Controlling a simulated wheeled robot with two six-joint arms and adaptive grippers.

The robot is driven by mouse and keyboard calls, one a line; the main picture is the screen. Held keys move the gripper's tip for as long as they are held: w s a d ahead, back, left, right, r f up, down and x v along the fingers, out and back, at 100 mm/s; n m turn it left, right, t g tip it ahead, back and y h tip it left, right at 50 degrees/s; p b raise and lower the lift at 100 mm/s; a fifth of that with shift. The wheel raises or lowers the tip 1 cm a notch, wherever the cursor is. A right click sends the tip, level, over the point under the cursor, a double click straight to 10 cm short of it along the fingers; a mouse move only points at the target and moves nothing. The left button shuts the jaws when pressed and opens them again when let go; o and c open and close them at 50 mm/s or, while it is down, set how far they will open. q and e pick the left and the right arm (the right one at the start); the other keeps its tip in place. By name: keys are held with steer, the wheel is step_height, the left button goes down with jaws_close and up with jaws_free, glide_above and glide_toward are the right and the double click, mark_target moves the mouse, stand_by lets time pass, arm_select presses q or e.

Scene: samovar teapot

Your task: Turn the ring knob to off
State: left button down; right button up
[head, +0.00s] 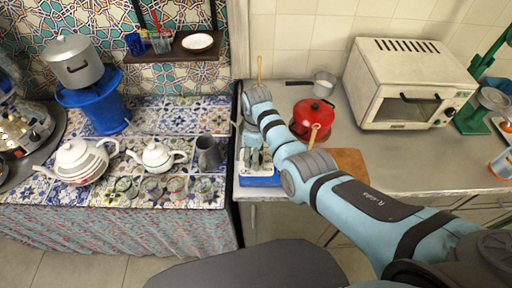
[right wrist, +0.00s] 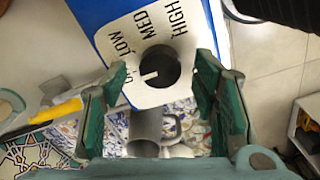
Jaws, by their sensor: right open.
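The ring knob (right wrist: 172,55) is a dark round ring on a white dial plate (right wrist: 112,38) in the right wrist view. The plate reads LOW, MED and HIGH; another label at its left edge is mostly hidden by a finger. A white pointer (right wrist: 149,76) on the knob points left, toward that hidden label. My right gripper (right wrist: 161,70) is open, with one green finger on each side of the knob; I cannot tell if they touch it. In the head view my right gripper (head: 255,160) is above the blue base (head: 260,181). My left gripper is not in view.
A red pot (head: 312,118) stands behind my right arm on the grey counter. A dark pitcher (head: 208,153), white teapots (head: 157,157) and several glasses stand on the tiled table to the left. A toaster oven (head: 408,85) stands at the right.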

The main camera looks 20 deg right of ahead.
step_height(320, 180, up, 11)
steer(key=shift+r, duration=0.15)
stand_by(0.4)
